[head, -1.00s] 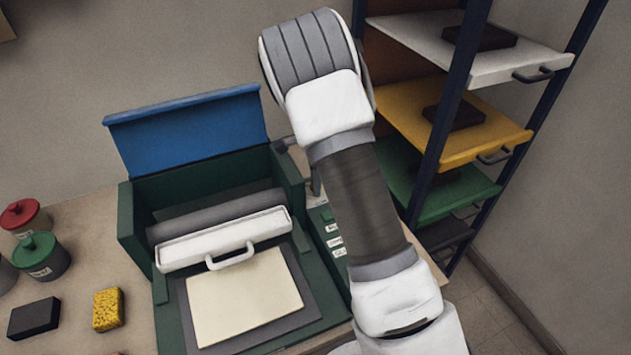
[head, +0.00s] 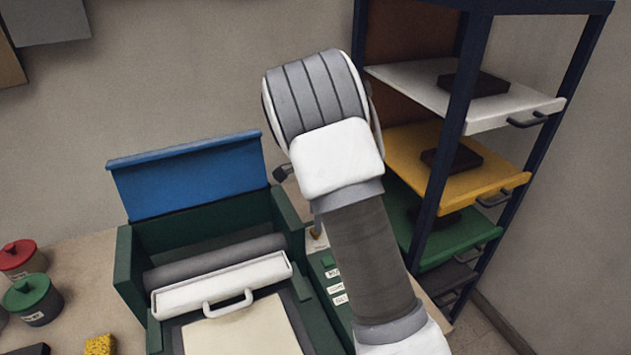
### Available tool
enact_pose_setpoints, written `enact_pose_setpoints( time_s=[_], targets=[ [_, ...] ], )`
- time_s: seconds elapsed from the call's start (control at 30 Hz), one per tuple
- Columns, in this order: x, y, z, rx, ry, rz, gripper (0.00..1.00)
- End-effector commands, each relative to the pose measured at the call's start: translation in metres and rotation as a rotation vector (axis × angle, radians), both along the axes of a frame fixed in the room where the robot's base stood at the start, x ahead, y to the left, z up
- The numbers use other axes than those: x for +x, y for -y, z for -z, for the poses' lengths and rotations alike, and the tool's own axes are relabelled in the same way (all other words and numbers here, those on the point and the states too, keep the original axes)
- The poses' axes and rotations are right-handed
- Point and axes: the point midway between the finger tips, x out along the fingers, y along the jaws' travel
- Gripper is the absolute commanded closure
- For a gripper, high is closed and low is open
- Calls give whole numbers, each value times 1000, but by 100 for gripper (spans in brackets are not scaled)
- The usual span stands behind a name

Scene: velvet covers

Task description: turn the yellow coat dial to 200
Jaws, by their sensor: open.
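The green machine (head: 128,275) stands on the bench with its blue lid (head: 190,180) raised. A control strip with white labels (head: 334,288) runs along its right side, partly behind my arm. A small yellowish part (head: 315,233) shows at the back of this strip, close against my arm's edge. It may be the yellow coat dial, but its pointer and scale are too small and covered to read. My arm (head: 365,255) crosses in front of the strip. My gripper is out of sight behind the arm.
A white bar with a handle (head: 225,285) lies across the machine above a cream sheet (head: 245,330). Red-lidded (head: 20,258) and green-lidded (head: 32,300) jars and a yellow sponge (head: 100,344) are at left. A blue-framed rack (head: 455,130) with coloured shelves stands close at right.

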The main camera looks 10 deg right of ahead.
Motion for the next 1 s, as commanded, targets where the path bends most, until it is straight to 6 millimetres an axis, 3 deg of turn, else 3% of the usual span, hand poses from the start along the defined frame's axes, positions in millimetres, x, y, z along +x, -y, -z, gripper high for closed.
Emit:
enact_pose_setpoints(
  time_s=[0.3,0.5,0.7,1.0],
  targets=[
    [1,0,-80,0,6,-1,31],
    [0,0,-113,0,3,0,31],
    [0,0,-126,-1,1,-1,31],
    [0,0,-127,0,1,0,31]
  ],
)
